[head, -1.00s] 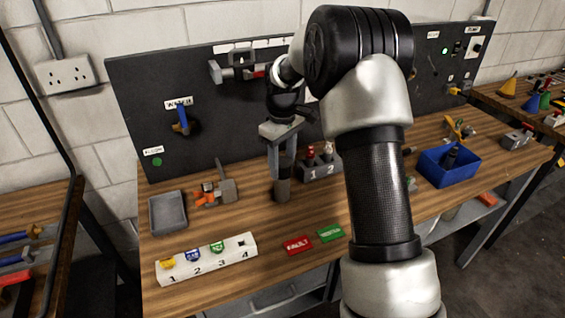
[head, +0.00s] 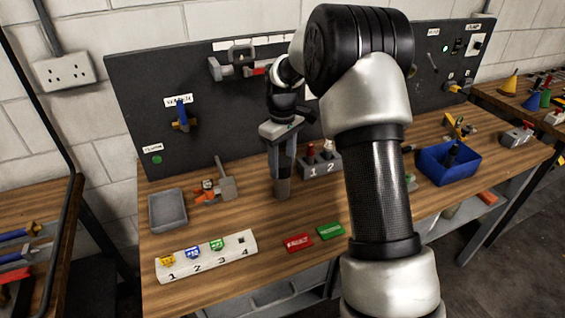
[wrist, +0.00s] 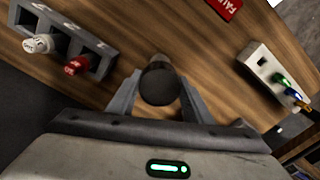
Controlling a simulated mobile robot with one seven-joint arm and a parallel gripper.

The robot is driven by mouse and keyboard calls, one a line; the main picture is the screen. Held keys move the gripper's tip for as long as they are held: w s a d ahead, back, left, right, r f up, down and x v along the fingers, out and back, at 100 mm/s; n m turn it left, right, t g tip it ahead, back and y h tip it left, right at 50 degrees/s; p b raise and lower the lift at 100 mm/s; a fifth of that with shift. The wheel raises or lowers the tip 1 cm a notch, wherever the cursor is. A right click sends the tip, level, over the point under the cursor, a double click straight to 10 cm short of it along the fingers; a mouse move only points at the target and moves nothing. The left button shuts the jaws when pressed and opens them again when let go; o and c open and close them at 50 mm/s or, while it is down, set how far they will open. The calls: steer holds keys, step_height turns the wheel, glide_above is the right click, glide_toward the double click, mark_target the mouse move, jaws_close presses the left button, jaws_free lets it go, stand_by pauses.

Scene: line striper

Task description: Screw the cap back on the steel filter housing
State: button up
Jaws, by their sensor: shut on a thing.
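In the wrist view, my gripper (wrist: 160,92) is shut on a dark round cap (wrist: 160,88), one finger on each side. The cap is seen from above and hides most of the housing under it. How far it sits down on the thread cannot be told.
A grey tray (head: 168,226), a clamp-like tool (head: 226,189) and a numbered white rack (head: 206,273) are left. A blue bin (head: 465,173) is right.

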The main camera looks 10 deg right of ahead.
steer(key=shift+f, duration=0.25)
stand_by(0.6)
steer(key=o, duration=1.1)
steer(key=shift+c, duration=0.7)
